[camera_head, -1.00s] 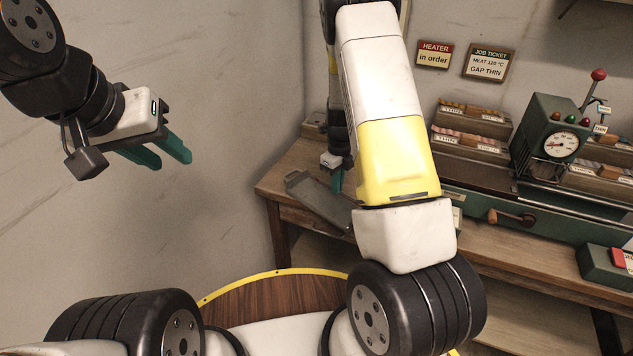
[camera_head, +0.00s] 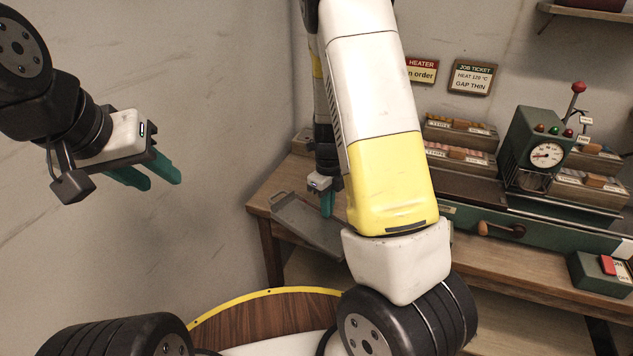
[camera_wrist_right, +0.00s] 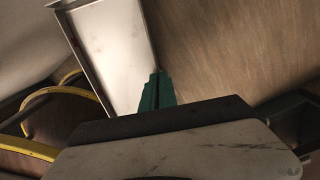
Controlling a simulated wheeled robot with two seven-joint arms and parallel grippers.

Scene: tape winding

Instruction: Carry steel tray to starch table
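The steel tray (camera_head: 305,222) is a shallow grey tray at the left end of the wooden workbench (camera_head: 262,197), set at an angle over its front edge. Whether it rests on the bench or is just above it I cannot tell. My right gripper (camera_head: 327,205) points down at the tray's right long side. In the right wrist view its teal fingers (camera_wrist_right: 157,92) are close together on the rim of the bright tray (camera_wrist_right: 115,50). My left gripper (camera_head: 155,175) is open and empty, in the air at the left. No starch table can be identified.
A green machine with a dial (camera_head: 540,150) stands on the bench at the right, among several label racks (camera_head: 460,130). A switch box (camera_head: 600,270) sits at the front right. A round yellow-rimmed wooden surface (camera_head: 265,318) is low in front. A wall stands close at the left.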

